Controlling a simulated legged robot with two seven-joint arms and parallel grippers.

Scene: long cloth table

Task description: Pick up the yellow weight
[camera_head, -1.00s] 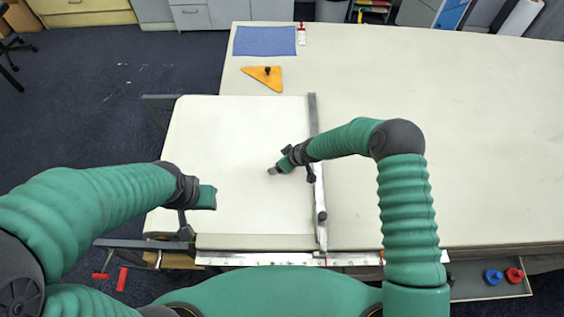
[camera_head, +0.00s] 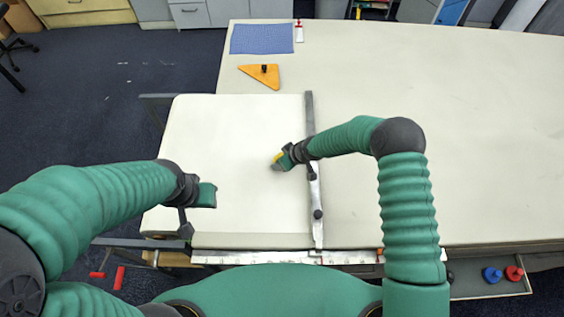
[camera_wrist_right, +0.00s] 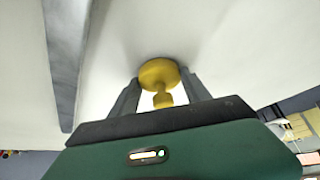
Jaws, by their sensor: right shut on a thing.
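The yellow weight (camera_wrist_right: 160,76) is between the two fingers of my right gripper (camera_wrist_right: 158,92) in the right wrist view, with its round head outward and a narrower knob toward the palm. In the head view a small bit of yellow (camera_head: 278,157) shows at the tip of my right gripper (camera_head: 277,162), over the white board. The rest of the weight is hidden there by the gripper. I cannot tell whether it touches the board. My left gripper (camera_head: 207,196) is over the left part of the board; its fingers do not show clearly.
The white board (camera_head: 230,130) has a metal rule (camera_head: 309,120) along its right side. An orange triangle (camera_head: 261,76) and a blue sheet (camera_head: 262,39) lie farther back. Blue (camera_head: 492,275) and red (camera_head: 514,273) weights sit in a tray at the lower right. The table's right side is clear.

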